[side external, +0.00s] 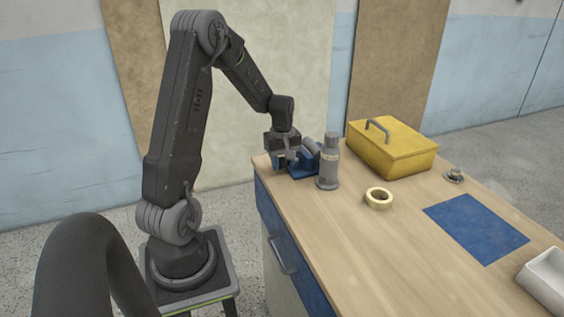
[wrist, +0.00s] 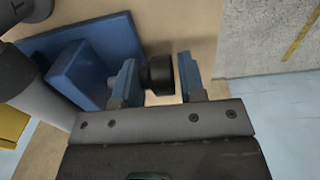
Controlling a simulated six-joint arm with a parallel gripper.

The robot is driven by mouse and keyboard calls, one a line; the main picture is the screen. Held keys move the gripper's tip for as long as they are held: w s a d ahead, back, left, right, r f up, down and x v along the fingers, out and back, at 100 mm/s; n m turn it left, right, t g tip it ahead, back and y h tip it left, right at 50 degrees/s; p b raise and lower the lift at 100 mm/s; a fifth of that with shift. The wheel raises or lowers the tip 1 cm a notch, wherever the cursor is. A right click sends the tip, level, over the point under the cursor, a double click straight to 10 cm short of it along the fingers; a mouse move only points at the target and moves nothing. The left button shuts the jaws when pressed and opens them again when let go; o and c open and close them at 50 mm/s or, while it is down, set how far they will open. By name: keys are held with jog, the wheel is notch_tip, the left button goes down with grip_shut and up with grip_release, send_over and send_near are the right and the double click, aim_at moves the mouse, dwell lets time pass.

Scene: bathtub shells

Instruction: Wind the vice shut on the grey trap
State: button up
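The blue vice (side external: 301,168) stands at the bench's left end, and its body also shows in the wrist view (wrist: 83,73). The grey trap (side external: 312,147) lies tilted at the vice, partly behind the bottle; a grey cylinder in the wrist view (wrist: 45,100) appears to be it. Its contact with the jaws is not clear. My gripper (side external: 284,164) is low beside the vice. In the wrist view my gripper (wrist: 158,82) is open, with a dark round knob (wrist: 160,72) between its blue-faced fingers. A gap shows between the knob and the right finger.
A yellow toolbox (side external: 395,150) is behind. A tape roll (side external: 379,198), a small metal part (side external: 454,175), a blue mat (side external: 475,228) and a white tray (side external: 546,280) lie to the right. The bench's front middle is clear.

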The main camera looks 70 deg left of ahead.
jog(key=shift+s, duration=0.2)
jog(key=c, duration=0.4)
jog(key=shift+o, duration=0.2)
jog(key=shift+d+f+y, duration=0.1)
jog(key=shift+y, duration=1.4)
jog(key=o, duration=0.7)
jog(key=shift+o, duration=0.2)
jog(key=v, duration=1.4)
